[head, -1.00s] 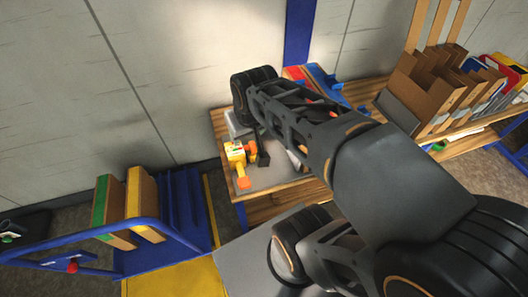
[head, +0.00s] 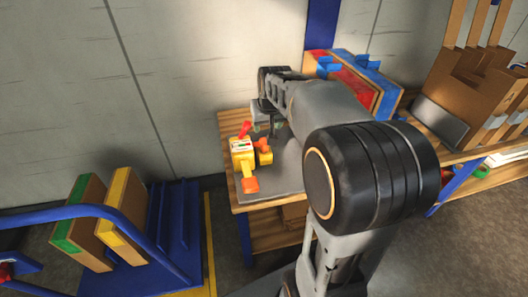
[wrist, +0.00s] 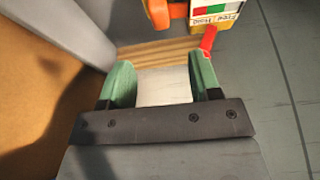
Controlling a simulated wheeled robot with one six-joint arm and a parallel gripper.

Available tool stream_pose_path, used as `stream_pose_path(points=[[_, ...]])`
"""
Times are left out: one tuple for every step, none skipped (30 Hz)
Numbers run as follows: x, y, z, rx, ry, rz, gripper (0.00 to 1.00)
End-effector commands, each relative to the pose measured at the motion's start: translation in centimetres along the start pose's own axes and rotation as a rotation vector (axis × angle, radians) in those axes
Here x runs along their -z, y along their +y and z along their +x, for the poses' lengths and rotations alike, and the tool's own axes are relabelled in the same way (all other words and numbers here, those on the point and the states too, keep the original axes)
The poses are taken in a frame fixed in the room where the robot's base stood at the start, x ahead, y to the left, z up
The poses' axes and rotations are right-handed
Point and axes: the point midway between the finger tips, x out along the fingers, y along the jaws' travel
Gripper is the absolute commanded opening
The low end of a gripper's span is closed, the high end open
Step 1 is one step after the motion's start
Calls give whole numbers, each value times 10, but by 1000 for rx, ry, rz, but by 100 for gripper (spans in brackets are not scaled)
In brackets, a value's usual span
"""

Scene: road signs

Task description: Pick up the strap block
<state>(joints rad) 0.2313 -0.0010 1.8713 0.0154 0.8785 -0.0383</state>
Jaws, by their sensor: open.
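A pale, whitish block (wrist: 163,88) shows between the fingers of my gripper (wrist: 163,72) in the wrist view. I take it to be the strap block, though no label on it shows. The two green fingers are open, one on each side of it. I cannot tell whether they touch it. In the head view my gripper (head: 274,128) points down over the back of the grey-topped bench, and the block is not clear there behind my arm.
A yellow tool (head: 243,156) with orange and red parts stands close by on the bench mat (head: 272,182); it also shows in the wrist view (wrist: 222,14). Red and blue boxes (head: 352,80) stand behind my arm. A blue rack (head: 160,240) is at left.

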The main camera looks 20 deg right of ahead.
Motion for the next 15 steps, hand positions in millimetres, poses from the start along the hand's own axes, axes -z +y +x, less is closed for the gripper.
stream_pose_path(points=[[-2, 0, 14, 0, -3, 0, 57], [-2, 0, 19, 0, -4, 0, 57], [-2, 0, 26, 0, -3, 0, 57], [-2, 0, 31, 0, -3, 0, 57], [-2, 0, 35, 0, -3, 0, 57], [-2, 0, 41, 0, -3, 0, 57], [-1, 0, 45, 0, -2, 0, 57], [-1, 0, 48, 0, -2, 0, 57], [-1, 0, 52, 0, -2, 0, 57], [-1, 0, 54, 0, -2, 0, 57], [-1, 0, 56, 0, -2, 0, 57], [-1, 0, 58, 0, -1, 0, 57], [-1, 0, 59, 0, -1, 0, 57], [-1, 0, 60, 0, 0, 0, 57], [0, 0, 61, 0, 0, 0, 57]])
